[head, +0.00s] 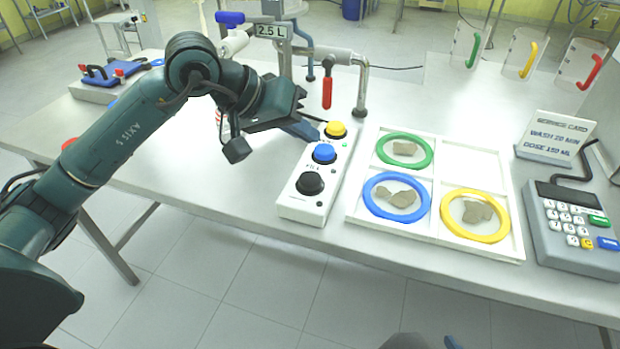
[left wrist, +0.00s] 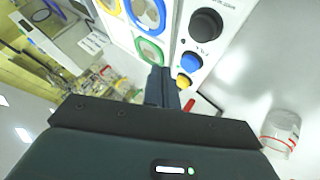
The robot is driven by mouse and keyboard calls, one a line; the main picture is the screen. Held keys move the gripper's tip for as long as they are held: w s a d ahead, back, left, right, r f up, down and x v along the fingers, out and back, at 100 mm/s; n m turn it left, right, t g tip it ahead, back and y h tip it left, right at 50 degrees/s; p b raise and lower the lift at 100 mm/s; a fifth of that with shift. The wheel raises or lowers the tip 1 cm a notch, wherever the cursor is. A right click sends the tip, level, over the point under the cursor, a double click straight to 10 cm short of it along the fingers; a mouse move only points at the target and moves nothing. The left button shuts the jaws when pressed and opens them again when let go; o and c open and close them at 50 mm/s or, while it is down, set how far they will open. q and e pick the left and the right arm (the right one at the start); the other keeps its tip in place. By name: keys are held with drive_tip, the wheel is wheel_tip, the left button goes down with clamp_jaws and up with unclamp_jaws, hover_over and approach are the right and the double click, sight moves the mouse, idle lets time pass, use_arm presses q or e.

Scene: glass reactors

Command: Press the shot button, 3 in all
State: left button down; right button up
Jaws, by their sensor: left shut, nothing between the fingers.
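A white button box (head: 290,203) stands near the table's front edge. It carries a yellow button (head: 335,130), a blue button (head: 324,153) and a black button (head: 309,183) in a row. Its labels are too small to read surely. My left gripper (head: 312,132) is shut and empty, its tips at the far end of the box, just left of the yellow button. In the left wrist view the fingers (left wrist: 160,88) point toward the box, beside the yellow button (left wrist: 183,80); I cannot tell whether they touch it. My right gripper is not in view.
A white tray (head: 438,182) with green, blue and yellow rings lies right of the box. A metal stand with a red-handled valve (head: 327,92) rises behind it. A card (head: 556,140) and a keypad device (head: 572,228) are at right. A clear vessel (left wrist: 280,133) shows in the wrist view.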

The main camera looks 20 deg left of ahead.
use_arm(q)
drive_tip(key=b, duration=0.3)
hover_over(304, 179)
wheel_tip(304, 179, down, 5)
drive_tip(key=shift+f, duration=0.15)
drive_tip(key=shift+f+b, duration=0.4)
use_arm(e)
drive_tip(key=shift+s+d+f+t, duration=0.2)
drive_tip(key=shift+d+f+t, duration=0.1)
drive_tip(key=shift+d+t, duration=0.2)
use_arm(q)
drive_tip(key=shift+f, duration=0.1)
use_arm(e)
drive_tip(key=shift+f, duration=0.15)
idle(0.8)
use_arm(q)
drive_tip(key=shift+f+b, duration=0.35)
drive_tip(key=shift+b, duration=0.45)
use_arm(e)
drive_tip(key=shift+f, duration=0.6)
